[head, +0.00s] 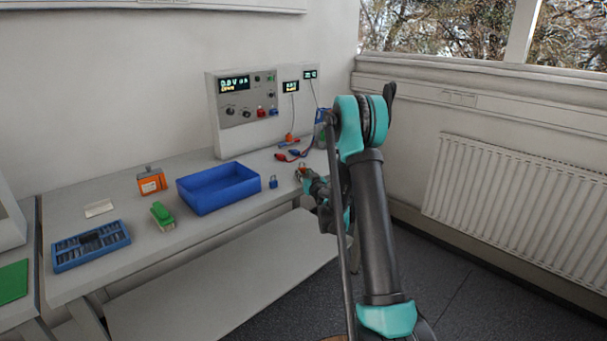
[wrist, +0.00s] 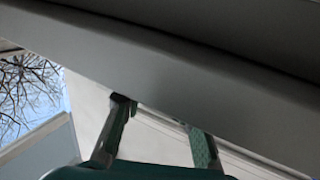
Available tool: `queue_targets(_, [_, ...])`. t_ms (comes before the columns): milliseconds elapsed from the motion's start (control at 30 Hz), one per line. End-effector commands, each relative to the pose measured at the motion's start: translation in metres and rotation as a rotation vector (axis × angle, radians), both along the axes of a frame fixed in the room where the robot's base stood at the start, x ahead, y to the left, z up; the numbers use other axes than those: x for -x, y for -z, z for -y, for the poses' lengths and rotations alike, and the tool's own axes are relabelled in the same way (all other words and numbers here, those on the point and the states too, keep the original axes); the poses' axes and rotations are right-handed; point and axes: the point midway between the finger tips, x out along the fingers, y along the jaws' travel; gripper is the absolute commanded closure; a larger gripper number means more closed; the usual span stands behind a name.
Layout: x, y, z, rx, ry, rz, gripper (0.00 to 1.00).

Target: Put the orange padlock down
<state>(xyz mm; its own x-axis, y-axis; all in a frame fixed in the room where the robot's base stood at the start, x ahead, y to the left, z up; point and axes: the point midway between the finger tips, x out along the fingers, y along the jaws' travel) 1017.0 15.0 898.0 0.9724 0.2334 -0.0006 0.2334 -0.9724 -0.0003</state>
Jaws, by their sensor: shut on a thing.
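The orange padlock (head: 302,170) shows as a small orange shape at the tip of my gripper (head: 307,178) in the head view, near the front right edge of the bench. My gripper is shut on it; the fingers and arm partly hide it. In the wrist view my gripper's two fingers (wrist: 160,122) stand some way apart, and the padlock cannot be made out there. Whether the padlock touches the bench (head: 240,213) cannot be told.
A small blue padlock (head: 273,182) stands left of my gripper, beside a blue tray (head: 220,203). Red and blue leads (head: 292,154) lie behind, near the cycler (head: 245,115). An orange box (head: 151,183), a green object (head: 161,214) and a blue organizer (head: 91,246) are farther left.

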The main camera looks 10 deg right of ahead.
Motion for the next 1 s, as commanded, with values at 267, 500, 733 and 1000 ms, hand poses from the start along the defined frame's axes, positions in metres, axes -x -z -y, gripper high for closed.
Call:
queue_targets(267, [0.0,0.0013,0.0,0.0,0.0,0.0,0.92])
queue_targets(500, [-0.0001,0.0022,0.0,0.0,0.0,0.0,0.51])
queue_targets(733, [-0.0001,0.002,0.0,0.0,0.0,0.0,0.51])
queue_targets(1000, [0.0007,-0.0002,0.0016,0.0,0.0,0.0,0.51])
